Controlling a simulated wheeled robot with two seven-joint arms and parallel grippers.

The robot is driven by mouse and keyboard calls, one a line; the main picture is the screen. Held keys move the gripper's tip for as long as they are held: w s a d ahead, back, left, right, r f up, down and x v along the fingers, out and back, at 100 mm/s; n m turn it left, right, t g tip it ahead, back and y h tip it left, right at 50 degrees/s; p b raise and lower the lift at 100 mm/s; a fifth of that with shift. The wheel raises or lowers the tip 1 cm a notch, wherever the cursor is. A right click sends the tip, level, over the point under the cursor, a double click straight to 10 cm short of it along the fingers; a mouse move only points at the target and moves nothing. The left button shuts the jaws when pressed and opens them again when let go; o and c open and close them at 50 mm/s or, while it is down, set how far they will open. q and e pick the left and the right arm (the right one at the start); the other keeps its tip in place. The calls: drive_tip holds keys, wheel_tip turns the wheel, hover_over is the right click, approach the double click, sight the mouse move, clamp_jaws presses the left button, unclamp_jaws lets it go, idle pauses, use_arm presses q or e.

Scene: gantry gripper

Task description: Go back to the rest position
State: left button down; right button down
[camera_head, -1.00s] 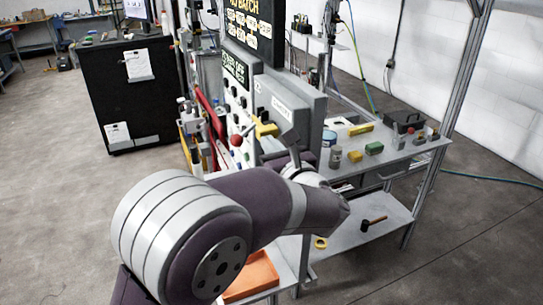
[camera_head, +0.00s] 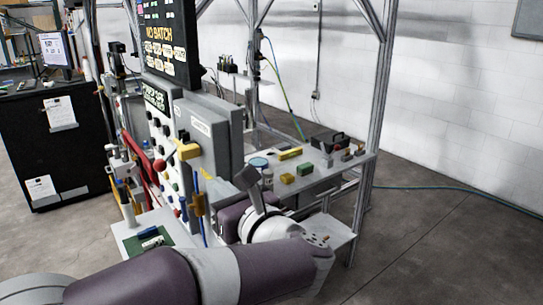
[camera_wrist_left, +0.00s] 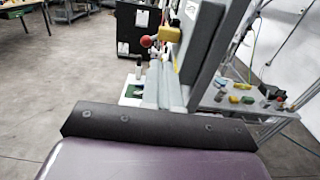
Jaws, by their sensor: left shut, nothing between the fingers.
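My left arm comes in from the lower left of the head view and reaches in front of the bench. Its wrist end, with what shows of my left gripper (camera_head: 250,182), stands in front of the grey control panel's lower right side. The gripper is small and partly hidden there; it is shut and I see nothing held. In the left wrist view, a dark bar and a purple part of my own arm fill the bottom, and the fingertips do not show. My right gripper is in neither view.
The panel has a red knob (camera_head: 159,165) and a yellow part (camera_head: 188,151). A grey side table (camera_head: 325,172) holds a yellow block (camera_head: 287,178), a green block (camera_head: 304,169) and cans. A metal post (camera_head: 378,120) stands at right. Floor is clear beyond it.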

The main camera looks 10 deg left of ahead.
use_arm(q)
drive_tip(key=w+d+f+m+t+h, duration=0.25)
drive_tip(key=d+m+h, duration=0.25)
drive_tip(key=m, duration=0.5)
drive_tip(key=w+d+f+m+t+h, duration=0.25)
drive_tip(key=d+m+h, duration=0.35)
drive_tip(key=m, duration=0.4)
drive_tip(key=d+f+m+g+h, duration=0.35)
drive_tip(key=f+m+h, duration=0.2)
drive_tip(key=m, duration=0.55)
drive_tip(key=s+a+f+m+g, duration=0.1)
drive_tip(key=s+f+m+g, duration=0.2)
drive_tip(key=s+f+m, duration=0.3)
drive_tip(key=s+a+f+m+g, duration=0.1)
drive_tip(key=s+f+m+g, duration=0.3)
drive_tip(key=f+m, duration=0.3)
drive_tip(key=s+a+f+m+g+y, duration=0.2)
drive_tip(key=s+a+f+g, duration=0.3)
drive_tip(key=a, duration=0.6)
drive_tip(key=s+f, duration=0.2)
drive_tip(key=s, duration=0.1)
drive_tip(key=shift+s+a+f+y, duration=0.15)
drive_tip(key=shift+s+f+y, duration=0.15)
drive_tip(key=shift+f+y, duration=0.05)
